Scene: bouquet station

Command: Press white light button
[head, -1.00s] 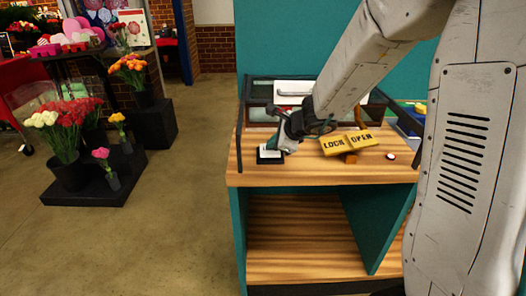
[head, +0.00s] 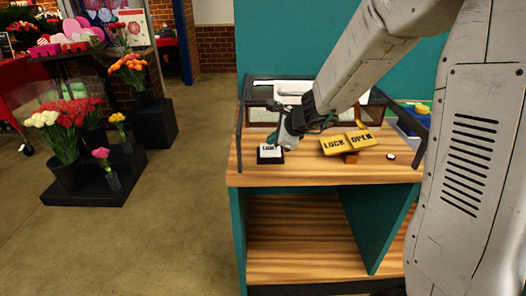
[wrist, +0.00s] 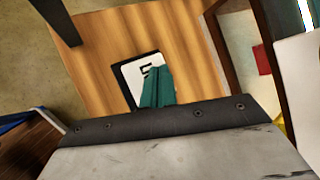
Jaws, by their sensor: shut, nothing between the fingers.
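The white light button (head: 270,151) sits on a black base at the left of the wooden counter, with dark lettering on its top. In the wrist view the white button (wrist: 138,75) is partly hidden behind my fingers. My gripper (head: 279,146) is shut and empty, with its teal fingertips at the button's right rear side in the head view. In the wrist view my gripper (wrist: 155,84) overlaps the button's face. I cannot tell whether the tips touch it.
A yellow LOCK/OPEN sign (head: 348,142) stands right of the button. A small white and red round piece (head: 390,156) lies further right. A dark-framed glass case (head: 262,100) stands behind. The counter's front left is clear.

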